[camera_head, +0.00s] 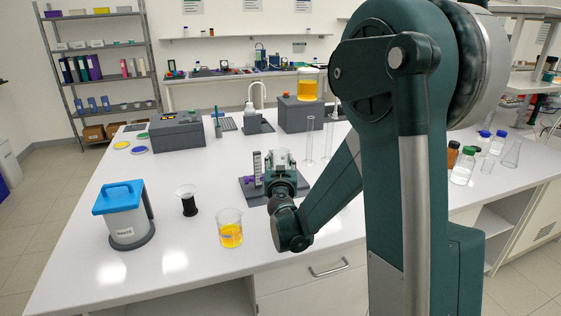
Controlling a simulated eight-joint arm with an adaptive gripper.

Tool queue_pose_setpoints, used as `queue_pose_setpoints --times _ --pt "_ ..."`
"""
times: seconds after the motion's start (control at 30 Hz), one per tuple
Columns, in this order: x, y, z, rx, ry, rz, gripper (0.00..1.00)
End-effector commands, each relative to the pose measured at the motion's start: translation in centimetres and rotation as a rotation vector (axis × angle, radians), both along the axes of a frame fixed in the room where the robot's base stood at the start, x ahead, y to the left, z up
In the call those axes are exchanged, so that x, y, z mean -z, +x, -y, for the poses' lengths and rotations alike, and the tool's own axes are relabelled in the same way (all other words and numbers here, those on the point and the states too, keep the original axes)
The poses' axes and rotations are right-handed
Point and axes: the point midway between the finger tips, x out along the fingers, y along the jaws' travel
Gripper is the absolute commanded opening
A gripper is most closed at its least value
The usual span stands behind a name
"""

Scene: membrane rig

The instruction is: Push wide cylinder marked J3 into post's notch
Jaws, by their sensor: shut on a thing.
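My gripper (284,168) is at the dark rig base near the middle of the bench, seen from behind. It is shut on a wide, clear cylinder (283,155), whose pale upper part shows above the jaws. I cannot read a J3 mark on it. The upright post (257,164), pale with dark markings, stands just left of the cylinder on the dark grey base plate (250,194). A purple part (248,181) is low beside the post. My gripper and wrist hide the cylinder's lower part, and I cannot tell whether it touches the post or sits in the notch.
A beaker of orange liquid (231,232), a black stand with a clear funnel-like top (188,203) and a blue-lidded container (126,218) stand front left. Two tall clear tubes (309,140) stand just behind right. Grey boxes are at the back.

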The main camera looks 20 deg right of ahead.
Motion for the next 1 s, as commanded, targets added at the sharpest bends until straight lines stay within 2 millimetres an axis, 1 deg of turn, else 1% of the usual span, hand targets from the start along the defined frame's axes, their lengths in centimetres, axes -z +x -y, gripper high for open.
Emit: queue_pose_setpoints --times 0.33,0.7,0.73,0.83,0.87,1.0 --pt "0.0 1.06 -0.01 0.0 0.0 0.0 0.22" --pt "-0.01 1.12 -0.01 0.0 0.0 0.0 0.22" --pt "0.0 1.12 -0.01 0.0 0.0 0.0 0.4" --pt "0.0 1.12 -0.01 0.0 0.0 0.0 0.53" --pt "0.0 1.12 -0.01 0.0 0.0 0.0 0.56" --pt "0.0 1.12 -0.01 0.0 0.0 0.0 0.56"
